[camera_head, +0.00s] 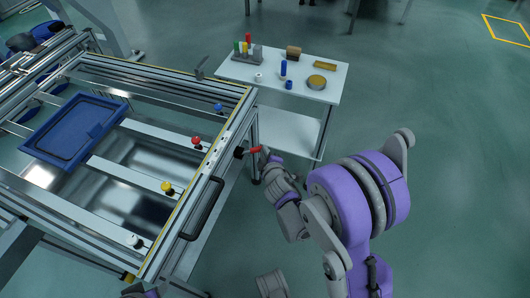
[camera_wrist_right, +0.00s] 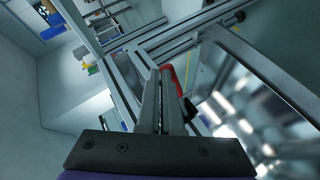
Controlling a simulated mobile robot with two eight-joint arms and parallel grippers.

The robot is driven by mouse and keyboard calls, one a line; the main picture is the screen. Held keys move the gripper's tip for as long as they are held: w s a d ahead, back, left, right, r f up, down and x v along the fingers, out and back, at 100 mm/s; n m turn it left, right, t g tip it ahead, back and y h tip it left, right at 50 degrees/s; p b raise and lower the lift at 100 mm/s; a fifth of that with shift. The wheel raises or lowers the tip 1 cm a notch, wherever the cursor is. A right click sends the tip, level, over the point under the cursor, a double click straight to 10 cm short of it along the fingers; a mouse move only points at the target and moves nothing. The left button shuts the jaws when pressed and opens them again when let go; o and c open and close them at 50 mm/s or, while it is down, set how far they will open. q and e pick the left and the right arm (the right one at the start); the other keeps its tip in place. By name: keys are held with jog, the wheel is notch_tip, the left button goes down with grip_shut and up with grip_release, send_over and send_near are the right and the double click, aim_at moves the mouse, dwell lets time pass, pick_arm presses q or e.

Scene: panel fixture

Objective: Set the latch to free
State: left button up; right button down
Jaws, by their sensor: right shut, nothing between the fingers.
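The latch has a red handle (camera_head: 254,150) with a dark pivot on the right side post of the panel fixture (camera_head: 215,143). In the right wrist view the red handle (camera_wrist_right: 174,76) shows just beyond and to the right of my fingertips, partly hidden by them. My right gripper (camera_head: 266,156) is close beside the handle's outer end; its fingers (camera_wrist_right: 165,75) are shut together with nothing between them. I cannot tell whether they touch the handle.
A black bar handle (camera_head: 203,209) runs along the fixture's front below the latch. Blue, red, yellow and white knobs stand on its rails, with a blue tray (camera_head: 45,153) at left. A white side table (camera_head: 242,72) with small items stands behind. Floor at right is clear.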

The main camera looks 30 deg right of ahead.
jog(key=shift+w+d, duration=0.1)
jog(key=shift+w, duration=0.1)
dwell(0.4)
jog(key=shift+w+a, duration=0.2)
jog(key=shift+a, duration=0.7)
jog(key=shift+s+r, duration=0.1)
jog(key=shift+r, duration=0.05)
